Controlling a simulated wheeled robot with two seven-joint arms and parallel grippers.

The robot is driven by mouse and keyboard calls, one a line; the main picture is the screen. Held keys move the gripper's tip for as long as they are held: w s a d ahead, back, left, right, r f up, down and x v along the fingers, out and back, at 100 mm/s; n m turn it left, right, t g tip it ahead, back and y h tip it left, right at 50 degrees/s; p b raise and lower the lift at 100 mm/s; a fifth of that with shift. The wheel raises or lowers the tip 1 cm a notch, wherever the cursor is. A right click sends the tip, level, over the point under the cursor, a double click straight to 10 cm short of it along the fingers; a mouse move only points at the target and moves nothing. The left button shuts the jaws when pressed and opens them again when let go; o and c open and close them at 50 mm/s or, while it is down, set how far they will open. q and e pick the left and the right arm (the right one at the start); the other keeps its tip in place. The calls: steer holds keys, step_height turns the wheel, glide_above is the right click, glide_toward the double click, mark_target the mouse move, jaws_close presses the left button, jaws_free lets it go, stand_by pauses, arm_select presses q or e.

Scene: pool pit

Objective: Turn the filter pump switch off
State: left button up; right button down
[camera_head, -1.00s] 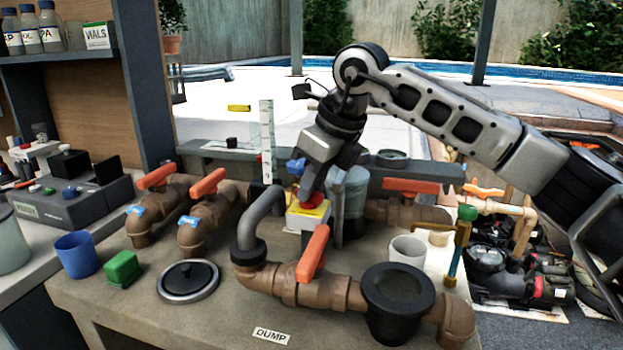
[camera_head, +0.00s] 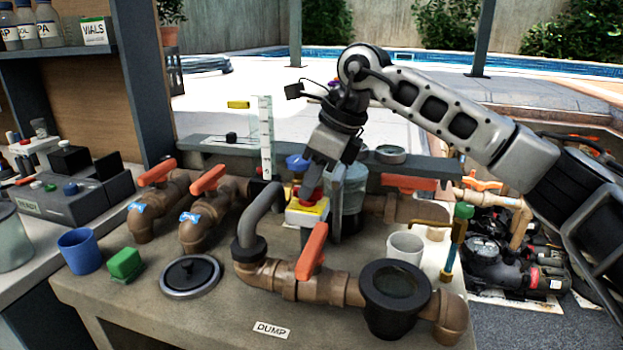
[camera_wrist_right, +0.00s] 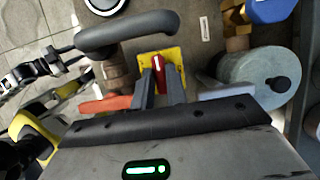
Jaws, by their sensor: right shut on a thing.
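The filter pump switch is a red knob (camera_head: 317,194) on a yellow plate atop a white box (camera_head: 304,215), behind the grey pipe bend. My right gripper (camera_head: 308,190) reaches down onto it from above, its fingers at the knob. In the right wrist view, the red knob (camera_wrist_right: 158,75) has a white line and stands between the two fingers (camera_wrist_right: 161,88), with the yellow plate (camera_wrist_right: 172,57) around it. The gripper is shut on the knob. The fingers partly hide the knob in the head view. My left gripper is not in view.
An orange valve handle (camera_head: 312,251) stands in front of the switch, and a grey pipe bend (camera_head: 259,211) is close on its left. A clear cylinder (camera_head: 350,188) stands just right. A black funnel (camera_head: 395,293) and white cup (camera_head: 406,247) are nearer the front right.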

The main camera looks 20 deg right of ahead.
steer(key=shift+f, duration=0.1)
steer(key=c, duration=1.4)
jaws_free()
steer(key=v, duration=1.6)
steer(key=shift+w+a, duration=0.1)
